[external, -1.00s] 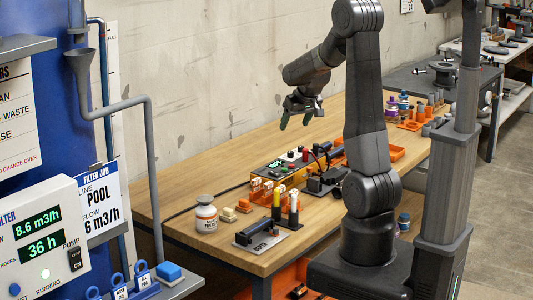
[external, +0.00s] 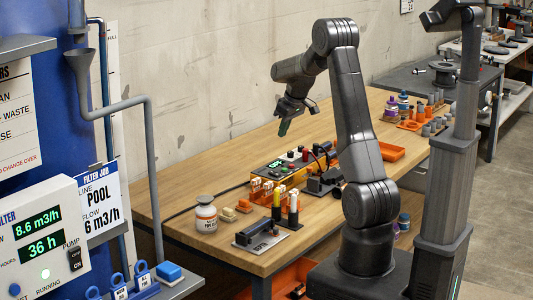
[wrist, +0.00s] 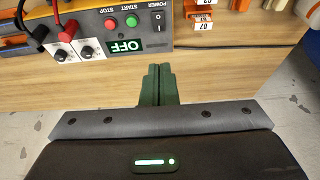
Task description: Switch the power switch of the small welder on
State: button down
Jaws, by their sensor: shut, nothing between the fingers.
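The small welder (external: 262,169) sits on the wooden bench in the external view. In the wrist view the welder's front panel (wrist: 88,32) is at the upper left, with a red STOP button, a green START button, two knobs and a green OFF sign (wrist: 125,46). Its black power switch (wrist: 158,22), marked I and O, is at the panel's right end. My gripper (external: 284,128) is above the bench by the welder, pointing down, apart from it. In the wrist view its dark green fingers (wrist: 157,70) are together and empty, below the switch in the picture.
A red and a black cable plug into the panel's left side in the wrist view. Orange blocks (wrist: 205,12) stand right of the welder. A white jar (external: 206,215) and a tool on a plate (external: 259,236) are nearer on the bench (external: 180,190).

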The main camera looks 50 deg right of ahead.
jog(key=shift+f, duration=0.15)
jog(key=p, duration=0.3)
send_near(272, 172)
jog(key=x, duration=0.5)
jog(key=shift+w, duration=0.4)
jog(key=shift+w+f, duration=0.15)
jog(key=shift+f, duration=0.55)
jog(key=shift+w+f+g, duration=0.15)
jog(key=shift+f+g, duration=0.05)
jog(key=shift+g, duration=0.1)
jog(key=shift+f, duration=0.1)
